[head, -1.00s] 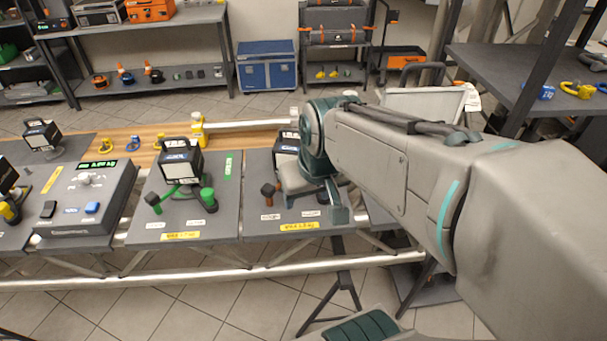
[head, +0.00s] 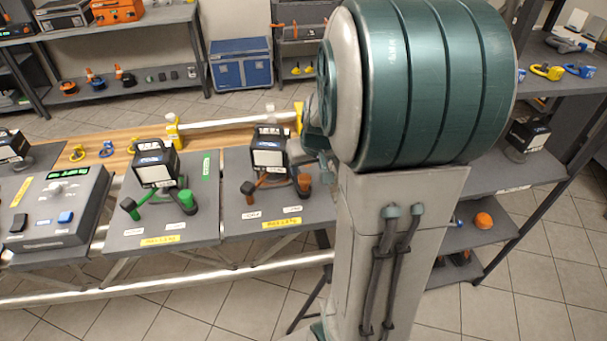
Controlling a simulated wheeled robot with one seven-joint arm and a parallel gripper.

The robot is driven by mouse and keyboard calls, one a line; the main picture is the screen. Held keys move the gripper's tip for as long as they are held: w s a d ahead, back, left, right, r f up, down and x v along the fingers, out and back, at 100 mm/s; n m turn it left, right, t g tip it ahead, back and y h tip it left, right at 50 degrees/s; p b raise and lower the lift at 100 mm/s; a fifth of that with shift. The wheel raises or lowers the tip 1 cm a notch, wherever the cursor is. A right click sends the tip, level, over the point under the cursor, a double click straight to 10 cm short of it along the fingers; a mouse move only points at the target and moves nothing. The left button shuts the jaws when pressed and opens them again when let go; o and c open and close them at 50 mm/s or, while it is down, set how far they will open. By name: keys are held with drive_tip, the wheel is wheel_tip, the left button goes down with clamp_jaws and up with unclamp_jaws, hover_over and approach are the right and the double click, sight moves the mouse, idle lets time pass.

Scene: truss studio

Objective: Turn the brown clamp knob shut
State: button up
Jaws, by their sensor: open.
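The brown clamp knob (head: 304,183) stands at the right of a small clamp on the dark grey panel right of the green one. A brown arm with a dark end piece (head: 248,188) is at the clamp's left. A black lamp (head: 269,155) with a white face stands upright behind them. My gripper (head: 301,152) shows only in part, just right of the lamp and apart from the knob, above and behind it in the picture. It is open and I see nothing in it. My large arm joint hides most of it and the panel's right end.
A similar panel with a green clamp (head: 187,201) and lamp lies to the left, then a grey control box (head: 62,210). A silver rail (head: 230,122) runs behind. My arm blocks the centre right. Shelving (head: 500,172) stands at the right.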

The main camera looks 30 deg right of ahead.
sight(304, 178)
drive_tip(key=b+x, duration=0.1)
drive_tip(key=x, duration=0.5)
drive_tip(key=shift+w+f, duration=0.2)
drive_tip(key=shift+f, duration=0.2)
clamp_jaws()
